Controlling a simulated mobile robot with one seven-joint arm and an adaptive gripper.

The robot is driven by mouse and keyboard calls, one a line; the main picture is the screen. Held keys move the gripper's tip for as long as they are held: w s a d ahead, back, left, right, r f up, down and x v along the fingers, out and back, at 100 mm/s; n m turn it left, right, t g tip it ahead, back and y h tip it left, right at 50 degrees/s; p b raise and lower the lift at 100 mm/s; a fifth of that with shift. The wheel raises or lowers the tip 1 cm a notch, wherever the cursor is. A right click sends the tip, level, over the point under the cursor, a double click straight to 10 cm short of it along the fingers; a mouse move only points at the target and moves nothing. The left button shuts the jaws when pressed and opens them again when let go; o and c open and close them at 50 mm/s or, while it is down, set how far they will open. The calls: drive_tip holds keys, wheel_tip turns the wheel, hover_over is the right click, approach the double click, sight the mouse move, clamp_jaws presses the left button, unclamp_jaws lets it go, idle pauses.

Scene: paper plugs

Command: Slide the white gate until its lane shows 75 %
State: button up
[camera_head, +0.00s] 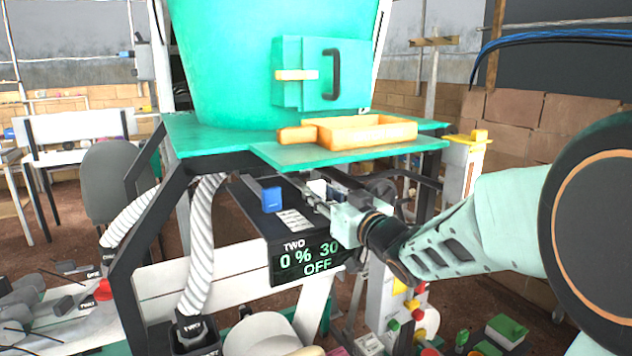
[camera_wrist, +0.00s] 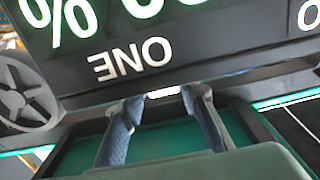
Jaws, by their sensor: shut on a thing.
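The white gate (camera_head: 317,187) shows as a small white block on the dark box under the green hopper. My gripper (camera_head: 324,203) reaches it from the right and is shut on it; the contact is partly hidden. In the wrist view, my gripper's two fingers (camera_wrist: 164,100) stand on either side of a small white piece (camera_wrist: 163,92). The box's display (camera_head: 303,260) reads "TWO", "0 %" and "OFF", and a "30" partly cut off by my arm. The wrist view shows an upside-down label "ONE" (camera_wrist: 130,60) below a large, cut-off "%" reading.
A blue block (camera_head: 271,198) sits on the same box, left of the white gate. An orange tray (camera_head: 360,132) lies on the green shelf just above my gripper. A white ribbed hose (camera_head: 203,245) hangs at the left, and dark frame legs stand around the box.

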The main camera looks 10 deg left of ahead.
drive_tip(key=shift+v, duration=0.9)
idle(1.0)
drive_tip(key=o, duration=1.1)
drive_tip(key=shift+c, duration=0.2)
drive_tip(key=shift+v, duration=2)
